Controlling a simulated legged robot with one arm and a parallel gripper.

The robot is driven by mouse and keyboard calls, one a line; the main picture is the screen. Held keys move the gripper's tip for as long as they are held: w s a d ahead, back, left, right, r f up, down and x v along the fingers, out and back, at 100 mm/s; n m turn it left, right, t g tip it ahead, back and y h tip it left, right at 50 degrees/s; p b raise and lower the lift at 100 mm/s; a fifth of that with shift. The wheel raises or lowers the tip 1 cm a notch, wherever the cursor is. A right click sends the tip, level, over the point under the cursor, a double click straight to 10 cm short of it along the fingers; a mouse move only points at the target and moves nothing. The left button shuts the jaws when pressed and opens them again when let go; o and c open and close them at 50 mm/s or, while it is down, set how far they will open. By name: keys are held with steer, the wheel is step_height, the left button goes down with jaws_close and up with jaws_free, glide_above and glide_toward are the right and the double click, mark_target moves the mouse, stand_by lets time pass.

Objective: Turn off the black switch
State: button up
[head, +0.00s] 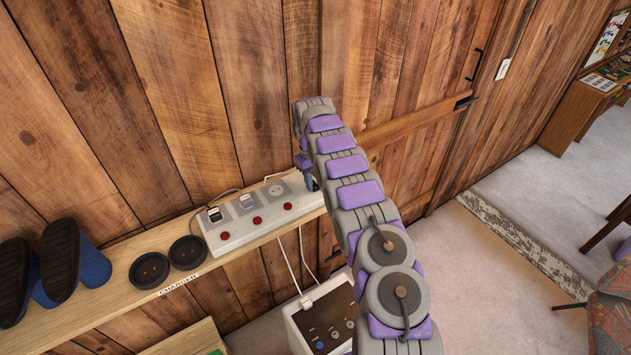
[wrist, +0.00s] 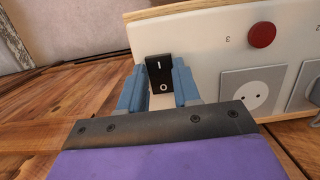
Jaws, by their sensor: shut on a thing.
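The black switch (wrist: 158,72) is a small rocker marked I and O, at the end of a white power strip (head: 262,214); the strip's panel also shows in the wrist view (wrist: 205,50). In the wrist view the I is above the O. My gripper (wrist: 160,84) has blue fingers on either side of the switch, shut on it. In the head view my gripper (head: 309,183) is at the strip's right end, below my purple and grey arm, and the switch cannot be made out there.
The strip lies on a wooden shelf (head: 120,282) against a plank wall. Red buttons (head: 257,221), plugs and sockets line it. Two black round pads (head: 168,262) and blue-black boots (head: 65,262) are to the left. A white box (head: 322,318) with cables stands below.

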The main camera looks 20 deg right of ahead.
steer(key=shift+w+a+r+g+p, duration=0.15)
steer(key=shift+w+g+p, duration=0.15)
steer(key=shift+p, duration=0.15)
steer(key=shift+s+f, duration=0.2)
steer(key=o, duration=0.9)
steer(key=shift+s+d, duration=0.15)
steer(key=shift+d, duration=0.05)
steer(key=shift+o, duration=0.7)
